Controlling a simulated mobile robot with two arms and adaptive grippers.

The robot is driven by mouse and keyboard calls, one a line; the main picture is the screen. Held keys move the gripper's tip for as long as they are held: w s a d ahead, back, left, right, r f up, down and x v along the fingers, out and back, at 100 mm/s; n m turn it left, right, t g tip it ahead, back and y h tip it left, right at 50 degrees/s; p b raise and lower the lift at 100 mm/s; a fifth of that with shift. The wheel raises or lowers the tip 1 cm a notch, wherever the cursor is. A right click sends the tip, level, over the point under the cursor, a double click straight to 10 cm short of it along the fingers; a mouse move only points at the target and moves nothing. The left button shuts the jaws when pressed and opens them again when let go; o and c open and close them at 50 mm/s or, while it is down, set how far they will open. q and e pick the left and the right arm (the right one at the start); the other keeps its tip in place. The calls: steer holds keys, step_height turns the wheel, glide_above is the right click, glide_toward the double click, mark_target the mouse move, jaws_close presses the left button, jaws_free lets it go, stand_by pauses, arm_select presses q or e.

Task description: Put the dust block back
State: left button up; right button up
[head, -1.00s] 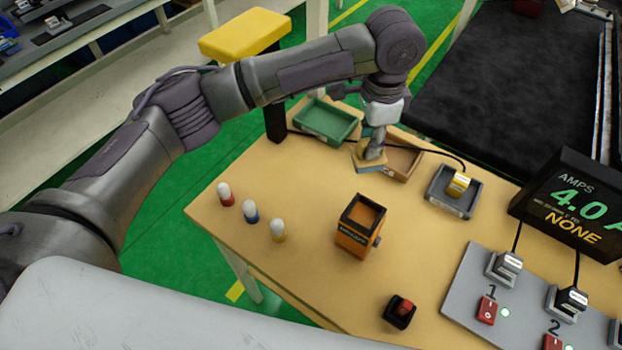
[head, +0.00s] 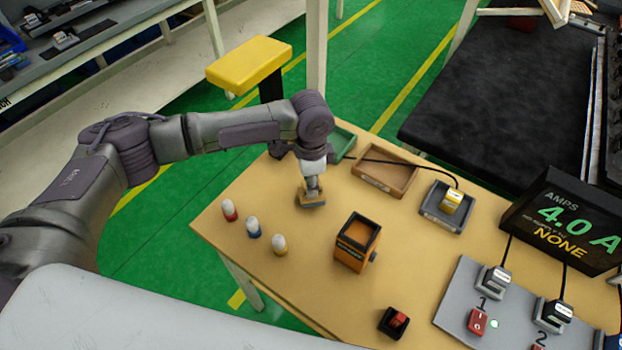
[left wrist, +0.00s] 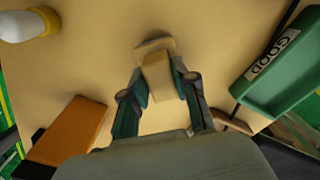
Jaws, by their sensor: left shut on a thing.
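The dust block, a small tan block, is in my left gripper (head: 312,190). In the left wrist view both fingers close on the sides of the tan dust block (left wrist: 158,75), with its wider end beyond the fingertips. In the head view the block (head: 312,201) is low over the table, behind the orange box; I cannot tell if it touches the top. The green tray (left wrist: 278,72) labelled GOOD is to the right in the wrist view. In the head view the brown tray (head: 388,188) looks empty. My right gripper is not in view.
Pegs with red (head: 229,212), blue (head: 253,229) and yellow (head: 279,246) bases stand at the table's left. An orange open-topped box (head: 352,258) stands mid-table. A grey tray (head: 430,212) holds a corded yellow block. A red switch (head: 398,321) sits at the front.

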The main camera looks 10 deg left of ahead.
arm_select(q)
steer(key=shift+f, duration=0.1)
steer(key=o, duration=1)
step_height(320, 180, up, 12)
steer(key=shift+r+b, duration=0.1)
steer(key=shift+b, duration=0.9)
